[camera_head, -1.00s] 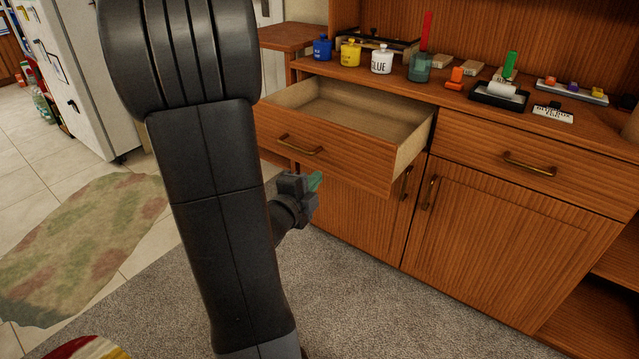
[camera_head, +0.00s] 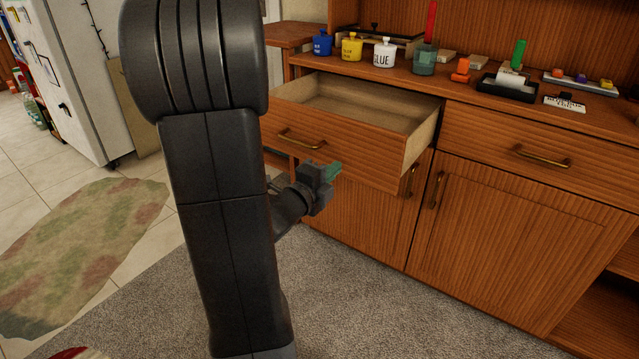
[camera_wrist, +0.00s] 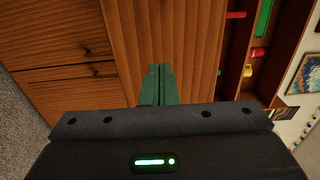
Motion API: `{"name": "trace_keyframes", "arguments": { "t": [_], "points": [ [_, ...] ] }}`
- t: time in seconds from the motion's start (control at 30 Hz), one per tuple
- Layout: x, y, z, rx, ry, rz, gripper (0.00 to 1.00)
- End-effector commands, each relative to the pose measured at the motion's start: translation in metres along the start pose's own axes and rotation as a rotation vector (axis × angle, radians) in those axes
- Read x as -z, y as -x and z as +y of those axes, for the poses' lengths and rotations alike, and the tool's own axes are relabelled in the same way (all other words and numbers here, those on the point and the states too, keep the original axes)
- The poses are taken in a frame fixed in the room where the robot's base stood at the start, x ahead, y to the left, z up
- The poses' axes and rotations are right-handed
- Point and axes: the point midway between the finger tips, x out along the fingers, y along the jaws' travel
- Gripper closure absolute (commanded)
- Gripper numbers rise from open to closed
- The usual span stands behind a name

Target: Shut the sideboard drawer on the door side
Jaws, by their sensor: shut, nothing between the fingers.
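The sideboard (camera_head: 520,225) is brown wood with two drawers above cupboard doors. Its left drawer (camera_head: 350,152) is pulled out and looks empty inside; a brass handle (camera_head: 302,139) is on its front. The right drawer (camera_head: 545,150) is shut. My gripper (camera_head: 332,172) has green fingertips and is shut and empty, just in front of the left drawer's lower front, right of the handle. In the wrist view the shut fingers (camera_wrist: 157,84) point at the wooden drawer front (camera_wrist: 180,45). I cannot tell if they touch it.
On the sideboard top stand blue, yellow and white glue pots (camera_head: 384,53), a green jar (camera_head: 424,60), a black tray (camera_head: 507,88) and small coloured pieces. A white fridge (camera_head: 75,80) is at the left. Grey carpet (camera_head: 400,310) lies clear in front.

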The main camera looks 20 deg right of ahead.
Motion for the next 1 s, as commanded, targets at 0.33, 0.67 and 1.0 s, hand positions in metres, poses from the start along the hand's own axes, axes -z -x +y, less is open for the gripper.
{"name": "trace_keyframes", "arguments": {
  "t": [0.33,0.67,1.0],
  "points": [
    [0.000,-0.047,0.001,0.000,0.002,0.000,1.00],
    [0.000,-0.051,0.000,-0.001,0.002,-0.001,1.00],
    [-0.003,-0.066,0.001,0.000,0.000,0.001,1.00]
  ]
}}
